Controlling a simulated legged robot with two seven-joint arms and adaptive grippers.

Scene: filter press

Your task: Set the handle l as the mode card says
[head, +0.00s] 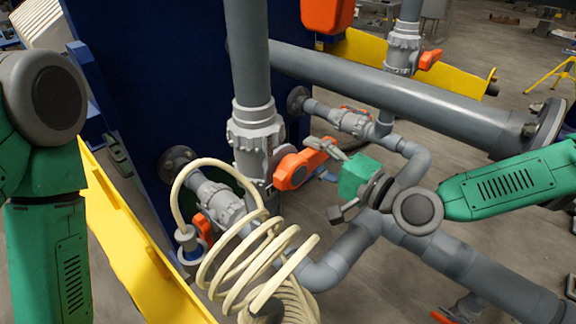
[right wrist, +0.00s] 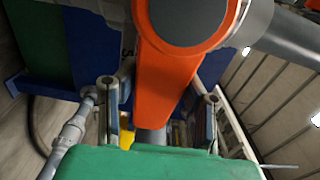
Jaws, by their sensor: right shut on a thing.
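An orange valve handle (head: 297,170) sits on the grey vertical pipe's valve, in the middle of the head view. My right gripper (head: 328,147) is shut on this handle near its free end. In the right wrist view the orange handle (right wrist: 168,95) runs down from its round hub between my two fingers (right wrist: 158,105). I see no label on it, so I cannot tell whether it is handle l. No mode card shows. My left arm hangs at the left edge of the head view, and its gripper is out of the picture.
A cream coiled hose (head: 262,255) stands in front, below the held handle. Other orange handles are on the upper right valve (head: 430,59) and lower left valve (head: 203,228). Grey pipes (head: 400,90) cross on the right. A yellow rail (head: 130,250) runs along the lower left.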

